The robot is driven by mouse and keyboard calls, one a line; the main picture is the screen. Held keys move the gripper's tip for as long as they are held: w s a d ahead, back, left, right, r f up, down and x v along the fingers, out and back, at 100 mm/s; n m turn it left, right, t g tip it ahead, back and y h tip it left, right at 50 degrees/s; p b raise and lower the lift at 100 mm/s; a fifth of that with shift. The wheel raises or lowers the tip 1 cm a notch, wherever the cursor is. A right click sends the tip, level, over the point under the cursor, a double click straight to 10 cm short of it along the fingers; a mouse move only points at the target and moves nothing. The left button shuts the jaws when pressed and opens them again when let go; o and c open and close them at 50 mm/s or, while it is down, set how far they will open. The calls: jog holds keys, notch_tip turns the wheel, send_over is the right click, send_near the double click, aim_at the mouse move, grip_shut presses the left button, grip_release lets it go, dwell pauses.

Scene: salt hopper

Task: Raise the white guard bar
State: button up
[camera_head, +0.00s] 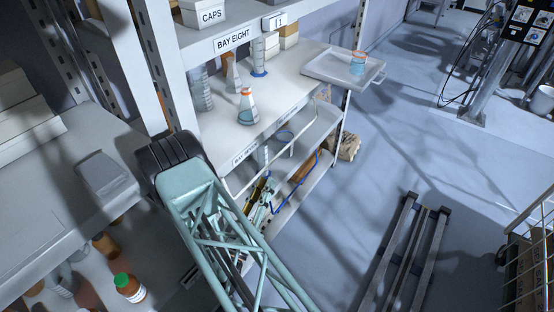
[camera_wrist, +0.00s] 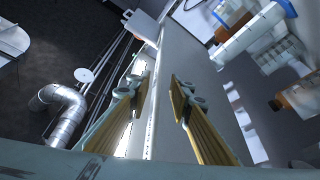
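The white guard bar (camera_head: 291,152) is a thin white rod running along the front of the shelf below the BAY EIGHT bench, in the head view. My gripper (camera_head: 259,190) is low by the near end of this rod, partly hidden behind my arm. In the wrist view my gripper (camera_wrist: 158,82) has its two yellow-sided fingers spread apart. A pale, straight edge runs lengthwise between and beyond them; I cannot tell whether it is the bar or the shelf edge. No contact with the bar can be made out.
The BAY EIGHT bench (camera_head: 292,87) holds flasks and cylinders, with a white tray (camera_head: 318,68) and beaker (camera_head: 357,63) at its far end. A blue rail (camera_head: 296,190) is at the lower shelf. A sack (camera_head: 348,147) lies beyond. Floor to the right is open up to dark rails (camera_head: 389,252).

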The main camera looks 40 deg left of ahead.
aim_at(277, 156)
jog(key=b+x, duration=0.2)
jog(key=x, duration=0.9)
jog(key=shift+w, duration=0.2)
jog(key=shift+c, duration=0.3)
grip_shut()
